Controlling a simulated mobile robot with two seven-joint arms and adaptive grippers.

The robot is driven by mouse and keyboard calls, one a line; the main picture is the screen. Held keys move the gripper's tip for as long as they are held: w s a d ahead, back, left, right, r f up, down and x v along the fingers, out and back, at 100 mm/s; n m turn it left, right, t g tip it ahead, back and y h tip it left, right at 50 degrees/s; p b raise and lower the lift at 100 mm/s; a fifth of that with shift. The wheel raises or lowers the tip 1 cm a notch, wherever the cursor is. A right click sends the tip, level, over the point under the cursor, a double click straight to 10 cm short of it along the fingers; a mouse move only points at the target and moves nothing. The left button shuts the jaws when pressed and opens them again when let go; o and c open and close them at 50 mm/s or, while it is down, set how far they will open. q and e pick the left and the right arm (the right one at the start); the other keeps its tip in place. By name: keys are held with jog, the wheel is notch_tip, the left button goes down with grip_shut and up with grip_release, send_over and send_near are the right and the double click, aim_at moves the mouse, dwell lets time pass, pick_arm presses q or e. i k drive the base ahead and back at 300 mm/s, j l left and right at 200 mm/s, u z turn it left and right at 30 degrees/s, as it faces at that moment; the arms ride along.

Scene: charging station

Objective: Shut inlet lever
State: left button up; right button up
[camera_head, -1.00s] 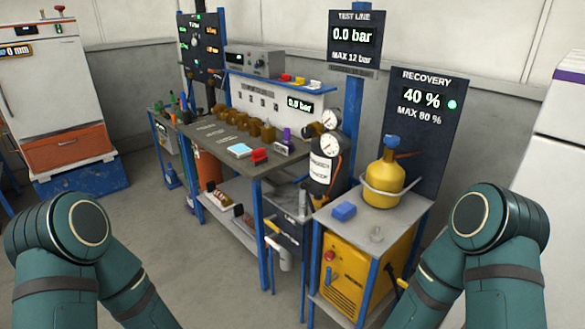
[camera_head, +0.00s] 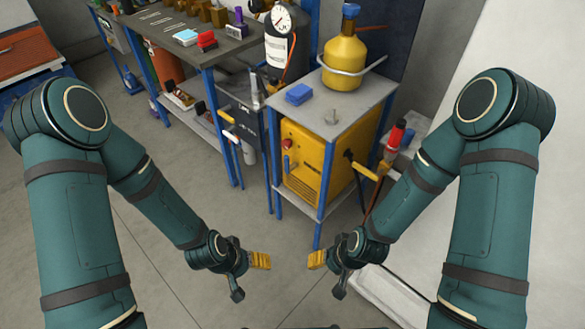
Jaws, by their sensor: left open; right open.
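No label in view marks an inlet lever, so I cannot tell which handle it is. The yellow recovery machine (camera_head: 308,168) stands on a blue-legged stand. My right gripper (camera_head: 327,277) is open and empty, in front of the stand's lower part. Neither touches a lever.
A yellow cylinder (camera_head: 345,62) and a blue block (camera_head: 299,94) are on the stand's top. A red-topped part (camera_head: 396,135) stands right of the machine. The floor (camera_head: 190,290) ahead is clear.

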aim_at(289, 168)
jog(key=i+j+u, duration=0.2)
jog(key=i+u, duration=0.55)
jog(key=k+j, duration=0.05)
